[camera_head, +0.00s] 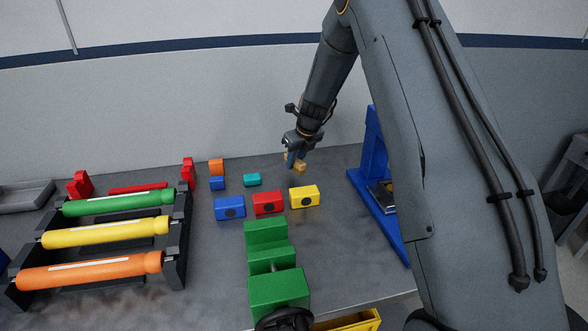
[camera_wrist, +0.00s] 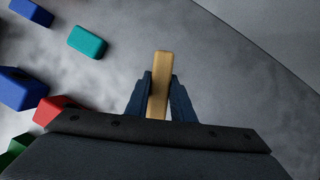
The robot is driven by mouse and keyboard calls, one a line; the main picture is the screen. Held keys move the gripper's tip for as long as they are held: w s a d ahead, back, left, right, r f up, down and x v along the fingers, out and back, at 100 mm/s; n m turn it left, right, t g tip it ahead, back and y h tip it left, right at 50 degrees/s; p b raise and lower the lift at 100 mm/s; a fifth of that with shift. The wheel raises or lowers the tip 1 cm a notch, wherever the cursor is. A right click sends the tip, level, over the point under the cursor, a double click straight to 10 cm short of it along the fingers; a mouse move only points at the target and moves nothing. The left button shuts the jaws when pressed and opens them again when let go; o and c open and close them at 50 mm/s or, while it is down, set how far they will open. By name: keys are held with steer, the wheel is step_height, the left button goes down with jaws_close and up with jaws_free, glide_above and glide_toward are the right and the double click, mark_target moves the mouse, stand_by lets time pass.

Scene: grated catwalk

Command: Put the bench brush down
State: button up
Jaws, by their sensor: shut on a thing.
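The bench brush (camera_head: 300,167) shows only as a small tan wooden piece at my fingertips in the head view. In the wrist view the brush (camera_wrist: 161,72) is a narrow tan bar standing out between the two fingers; no bristles show. My gripper (camera_wrist: 160,98) is shut on it, one dark blue finger on each side. In the head view my gripper (camera_head: 295,155) points down over the back of the grey worktop (camera_head: 215,270), right of the teal block. I cannot tell whether the brush touches the worktop.
A teal block (camera_head: 252,180), blue box (camera_head: 230,207), red box (camera_head: 268,202) and yellow box (camera_head: 304,197) stand close by. A green vise (camera_head: 268,258) is in front, a blue stand (camera_head: 375,175) to the right and a roller rack (camera_head: 175,240) at left. Bare worktop lies between the yellow box and the stand.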

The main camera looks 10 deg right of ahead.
mark_target(295, 169)
steer(key=shift+f+p, duration=0.45)
steer(key=shift+f, duration=1.35)
steer(key=shift+f, duration=0.15)
steer(key=o, duration=0.9)
